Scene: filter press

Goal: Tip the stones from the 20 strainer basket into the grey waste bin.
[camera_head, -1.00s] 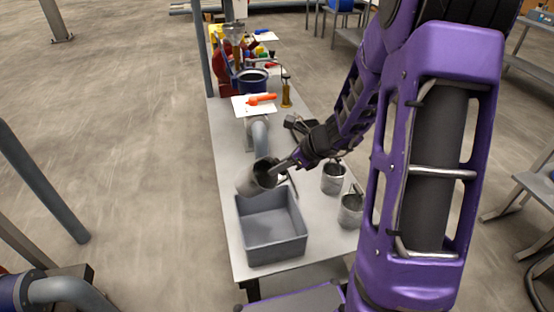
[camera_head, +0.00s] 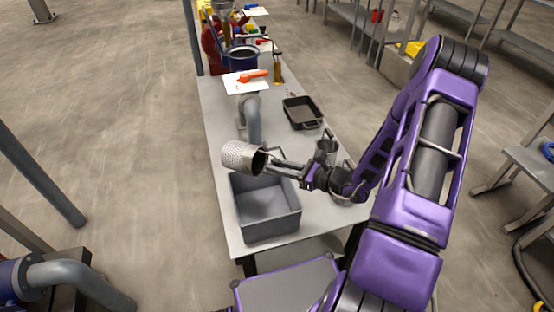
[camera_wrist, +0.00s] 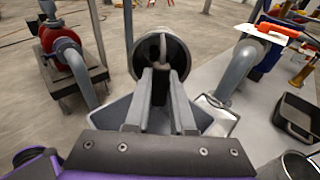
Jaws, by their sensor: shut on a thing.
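The strainer basket (camera_head: 240,156) is a perforated metal cup, tipped onto its side in the air above the back edge of the grey waste bin (camera_head: 270,232). Its mouth faces right, towards my gripper (camera_head: 277,165). My gripper is shut on the basket at its mouth side. In the wrist view my gripper (camera_wrist: 162,72) points at the basket's round mouth (camera_wrist: 142,60), and the bin (camera_wrist: 116,108) shows below. I make out no stones in the basket or on the visible bin floor. No number is readable on the basket.
Two more metal baskets, one at the back (camera_head: 326,147) and one nearer (camera_head: 342,186), stand right of the bin, partly behind my arm. A black tray (camera_head: 303,114) lies further back. A grey pipe (camera_head: 252,120) stands behind the bin, near an orange-handled tool (camera_head: 252,76).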

